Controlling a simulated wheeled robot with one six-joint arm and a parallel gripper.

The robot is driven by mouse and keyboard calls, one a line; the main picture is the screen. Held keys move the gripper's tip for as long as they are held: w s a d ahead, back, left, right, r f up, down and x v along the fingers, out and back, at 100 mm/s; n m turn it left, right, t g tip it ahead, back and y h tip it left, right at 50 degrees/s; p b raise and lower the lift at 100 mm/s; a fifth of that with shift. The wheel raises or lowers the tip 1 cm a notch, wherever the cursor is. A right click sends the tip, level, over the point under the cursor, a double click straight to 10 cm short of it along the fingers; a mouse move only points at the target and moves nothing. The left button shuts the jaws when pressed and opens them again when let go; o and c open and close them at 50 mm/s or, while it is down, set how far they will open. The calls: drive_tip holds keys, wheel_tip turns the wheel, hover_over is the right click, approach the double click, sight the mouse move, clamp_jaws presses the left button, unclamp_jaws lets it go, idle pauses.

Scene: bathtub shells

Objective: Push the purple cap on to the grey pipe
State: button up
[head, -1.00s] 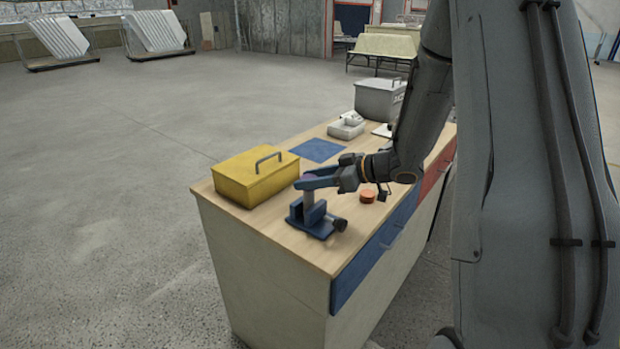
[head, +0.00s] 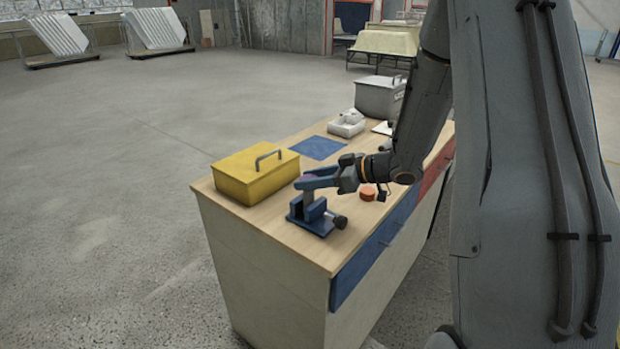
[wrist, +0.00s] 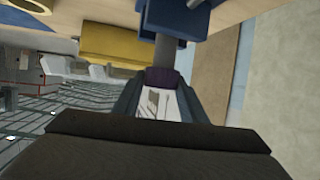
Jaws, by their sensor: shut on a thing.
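The purple cap (wrist: 162,78) is between my gripper's fingertips in the wrist view. My gripper (wrist: 160,92) is shut on it. The grey pipe (wrist: 165,48) runs from the blue vise (wrist: 178,20) to the cap, and its end meets the cap. How far the cap sits over the pipe I cannot tell. In the head view my gripper (head: 312,180) is at the top of the pipe (head: 308,197), which stands upright in the vise (head: 310,218). There the cap is mostly hidden by the fingers.
A yellow box (head: 247,183) with a handle stands left of the vise. An orange round piece (head: 367,193) lies right of the vise. A blue mat (head: 317,148), a white item (head: 346,125) and a grey box (head: 380,97) are farther back. The bench's front edge is close to the vise.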

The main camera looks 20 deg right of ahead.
drive_tip(key=shift+f, duration=0.65)
idle(0.7)
drive_tip(key=o, duration=1.6)
drive_tip(key=shift+r, duration=0.1)
drive_tip(key=shift+r+p, duration=3.3)
drive_tip(key=shift+r, duration=0.15)
